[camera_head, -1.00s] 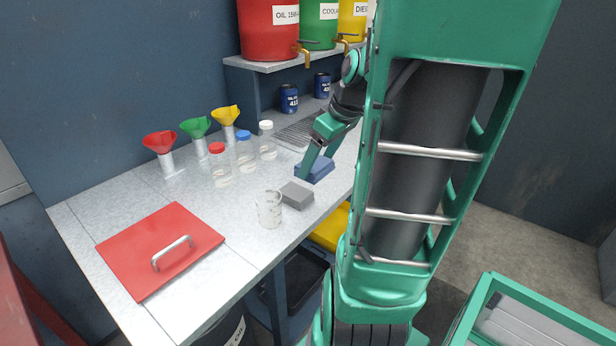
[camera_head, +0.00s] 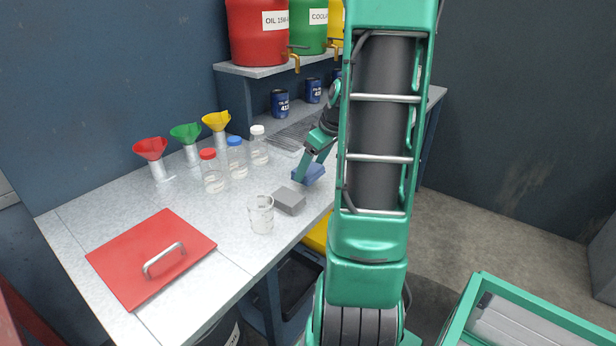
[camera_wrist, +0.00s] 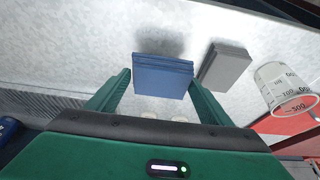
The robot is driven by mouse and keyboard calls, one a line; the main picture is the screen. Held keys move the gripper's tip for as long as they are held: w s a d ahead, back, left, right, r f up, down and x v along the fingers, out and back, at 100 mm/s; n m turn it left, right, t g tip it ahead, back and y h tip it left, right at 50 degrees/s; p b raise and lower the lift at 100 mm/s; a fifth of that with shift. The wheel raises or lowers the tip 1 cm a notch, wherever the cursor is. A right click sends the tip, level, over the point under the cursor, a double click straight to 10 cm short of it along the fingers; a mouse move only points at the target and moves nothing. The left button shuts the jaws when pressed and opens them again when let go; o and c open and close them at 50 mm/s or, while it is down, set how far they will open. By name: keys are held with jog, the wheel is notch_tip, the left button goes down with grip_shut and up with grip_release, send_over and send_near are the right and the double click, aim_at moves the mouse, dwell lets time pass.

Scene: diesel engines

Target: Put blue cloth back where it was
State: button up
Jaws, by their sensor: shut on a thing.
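In the wrist view the cloth (camera_wrist: 164,76) sits between the two green fingers. My gripper (camera_head: 299,178) is shut on it; the fingertips show on either side of the cloth in the wrist view (camera_wrist: 158,80). A dark shadow lies beside the cloth on the bench top. I cannot tell exactly how far it is above the surface. The cloth's far side is partly hidden by my arm.
A grey block (camera_head: 288,201) lies close to the cloth, with a clear beaker (camera_head: 261,214) beside it. Several capped bottles (camera_head: 237,157) and funnels (camera_head: 186,133) stand at the back. A red lidded panel (camera_head: 150,258) covers the front left. The bench middle is clear.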

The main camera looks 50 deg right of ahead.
aim_at(314, 170)
jog(key=shift+f, duration=1.65)
jog(key=shift+f, duration=0.1)
jog(key=o, duration=1)
jog(key=v, duration=1.1)
jog(key=s+a+f+m+g, duration=0.1)
jog(key=s+a+m+g, duration=0.1)
jog(key=s+a, duration=0.5)
jog(key=s+a+f+m+g, duration=0.1)
jog(key=s+a+m, duration=0.4)
jog(key=a, duration=0.9)
jog(key=s+g, duration=0.1)
jog(key=s, duration=0.2)
jog(key=shift+s+a+g, duration=0.25)
jog(key=shift+a+g, duration=0.05)
jog(key=shift+a, duration=0.05)
